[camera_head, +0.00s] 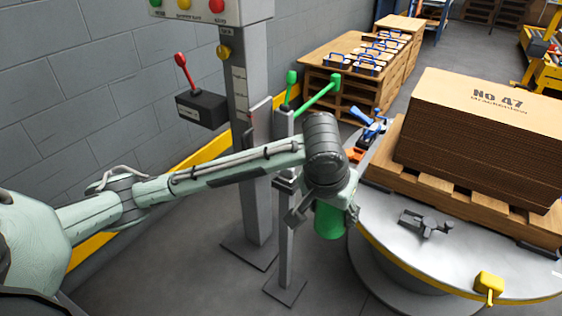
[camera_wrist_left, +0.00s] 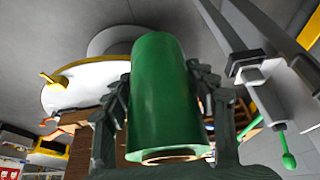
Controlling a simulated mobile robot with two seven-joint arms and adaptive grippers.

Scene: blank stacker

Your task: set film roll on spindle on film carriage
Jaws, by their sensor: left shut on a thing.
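My left gripper (camera_head: 328,206) is shut on the green film roll (camera_head: 330,222), which hangs below the wrist in the head view. In the left wrist view the roll (camera_wrist_left: 165,95) stands between the two dark fingers, with its brown core end towards the camera. The film carriage (camera_wrist_left: 268,78) appears to be the grey block on the post at the right of the wrist view, apart from the roll. In the head view the arm and wrist cover part of this post (camera_head: 286,235). I cannot make out the spindle. My right gripper is not in view.
A round turntable (camera_head: 385,235) with a yellow edge carries a wooden pallet (camera_head: 440,185) and a cardboard stack (camera_head: 480,135). A dark tool (camera_head: 427,224) lies on it. A control column (camera_head: 256,130) and a red-lever box (camera_head: 202,108) stand left of the post. Green handles (camera_head: 320,93) stick out near the post top.

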